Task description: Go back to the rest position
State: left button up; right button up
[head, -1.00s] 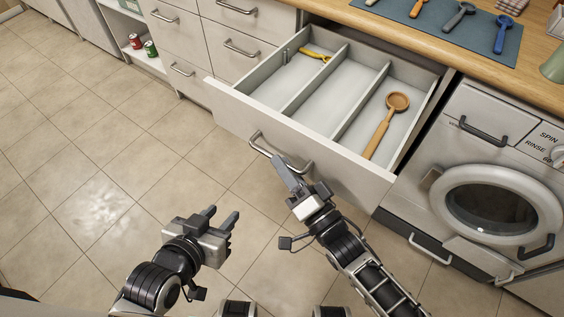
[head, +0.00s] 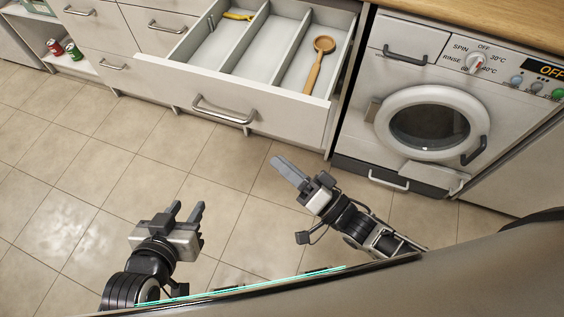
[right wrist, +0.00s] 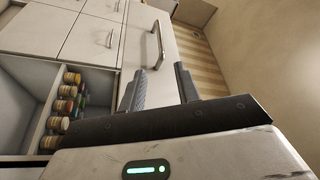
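My left gripper (head: 188,207) hangs empty over the tiled floor at the lower left of the head view, its two fingers apart. My right gripper (head: 279,162) is also over the floor, in front of the open drawer (head: 165,108) and clear of its handle (head: 222,110). In the head view its fingers overlap. In the right wrist view the right gripper (right wrist: 160,70) shows two fingers with an empty gap between them.
The open drawer holds a wooden spoon (head: 318,65) and a yellow-handled tool (head: 238,16). A washing machine (head: 385,140) stands right of it. Cans (head: 73,50) sit on a low shelf at left. Jars (right wrist: 67,105) stand in a compartment in the wrist view. The floor (head: 140,150) is clear.

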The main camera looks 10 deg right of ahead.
jog(key=shift+a, duration=0.1)
dwell(0.3)
jog(key=s+d+f+n+g+h, duration=0.1)
jog(key=s+d+n+g+h, duration=0.4)
jog(key=d+h, duration=0.2)
jog(key=h, duration=0.2)
jog(key=shift+d+f+n+h, duration=0.2)
jog(key=shift+f+n+h, duration=0.2)
